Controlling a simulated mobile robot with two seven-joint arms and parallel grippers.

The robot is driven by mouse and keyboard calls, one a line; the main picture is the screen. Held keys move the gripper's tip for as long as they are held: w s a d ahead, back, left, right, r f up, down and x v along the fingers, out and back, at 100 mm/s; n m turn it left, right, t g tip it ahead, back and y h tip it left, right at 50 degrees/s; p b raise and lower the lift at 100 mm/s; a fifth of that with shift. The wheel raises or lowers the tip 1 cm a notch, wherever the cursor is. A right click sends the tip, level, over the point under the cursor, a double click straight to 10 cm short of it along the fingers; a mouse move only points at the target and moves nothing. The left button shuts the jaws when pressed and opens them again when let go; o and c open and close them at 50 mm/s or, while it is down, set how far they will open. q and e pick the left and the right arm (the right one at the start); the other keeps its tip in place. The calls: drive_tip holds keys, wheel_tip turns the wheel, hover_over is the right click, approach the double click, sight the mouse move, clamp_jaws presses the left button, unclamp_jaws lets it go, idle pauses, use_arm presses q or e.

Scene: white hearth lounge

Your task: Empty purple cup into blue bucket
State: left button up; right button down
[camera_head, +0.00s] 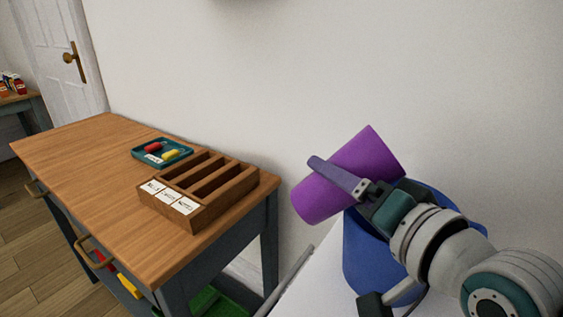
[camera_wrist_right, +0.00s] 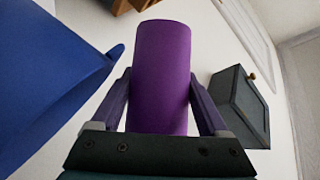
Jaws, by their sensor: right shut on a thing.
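The purple cup (camera_head: 365,156) is held in my right gripper (camera_head: 335,180), which is shut around its sides. The cup is tipped well over on its side in the air; its mouth and inside are hidden. The cup also shows in the right wrist view (camera_wrist_right: 161,75), between the two fingers. The blue bucket (camera_head: 366,262) stands below and behind my right gripper and wrist, which hide much of it. A large blue surface, apparently the bucket (camera_wrist_right: 45,75), fills the left of the wrist view, beside the cup. My left gripper is out of view.
A wooden table (camera_head: 85,160) stands to the left, holding a slotted wooden box (camera_head: 205,190) and a teal tray (camera_head: 150,158) with red and yellow items. A white surface (camera_head: 318,280) lies beside the bucket. The wall is close behind.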

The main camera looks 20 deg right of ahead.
drive_tip(key=shift+a+f+m+b, duration=0.15)
drive_tip(key=shift+m+b, duration=0.25)
drive_tip(key=shift+b, duration=0.3)
drive_tip(key=shift+s+r+m+t+b, duration=0.1)
drive_tip(key=shift+r+m+t+b, duration=0.3)
drive_tip(key=shift+r+m+b, duration=0.2)
drive_tip(key=shift+r, duration=0.1)
drive_tip(key=shift+s+m+y+b, duration=0.15)
drive_tip(key=shift+m+y+b, duration=0.15)
drive_tip(key=shift+y+b, duration=0.1)
drive_tip(key=shift+m+t, duration=0.3)
drive_tip(key=shift+t, duration=0.1)
